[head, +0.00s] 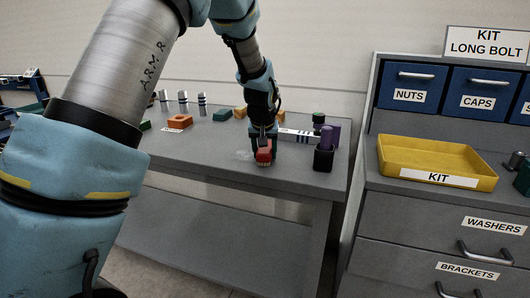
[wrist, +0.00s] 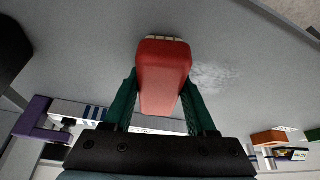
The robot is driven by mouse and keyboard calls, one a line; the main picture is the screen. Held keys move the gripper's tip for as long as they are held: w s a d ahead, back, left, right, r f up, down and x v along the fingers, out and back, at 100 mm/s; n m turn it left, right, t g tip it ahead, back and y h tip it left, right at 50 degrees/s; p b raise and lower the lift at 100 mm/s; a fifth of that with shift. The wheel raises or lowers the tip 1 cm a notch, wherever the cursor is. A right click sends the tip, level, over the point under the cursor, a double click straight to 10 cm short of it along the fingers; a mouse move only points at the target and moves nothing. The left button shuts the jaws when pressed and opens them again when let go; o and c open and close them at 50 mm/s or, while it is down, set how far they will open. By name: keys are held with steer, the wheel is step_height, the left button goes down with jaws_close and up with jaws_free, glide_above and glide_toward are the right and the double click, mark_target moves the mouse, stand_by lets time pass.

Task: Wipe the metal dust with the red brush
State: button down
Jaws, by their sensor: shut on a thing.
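My gripper (head: 263,143) is shut on the red brush (head: 264,152), low over the grey table top. In the wrist view the red brush (wrist: 163,75) sits between the two green fingers, with its pale bristles at the far end. The metal dust (wrist: 213,76) is a pale, thin patch on the table just right of the brush in the wrist view. It also shows faintly left of the brush in the head view (head: 243,154). I cannot tell whether the bristles touch the table.
A black holder (head: 323,160) with a purple thing stands right of my gripper, near the table's right edge. An orange block (head: 179,122) and a green block (head: 222,115) lie to the left. A yellow KIT tray (head: 437,160) sits on the cabinet. The table's front strip is clear.

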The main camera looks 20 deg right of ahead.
step_height(320, 180, up, 3)
steer(key=shift+w+a+p, duration=0.1)
steer(key=shift+a+p, duration=0.05)
steer(key=shift+p, duration=0.4)
steer(key=shift+r+p, duration=1.75)
steer(key=shift+r, duration=0.8)
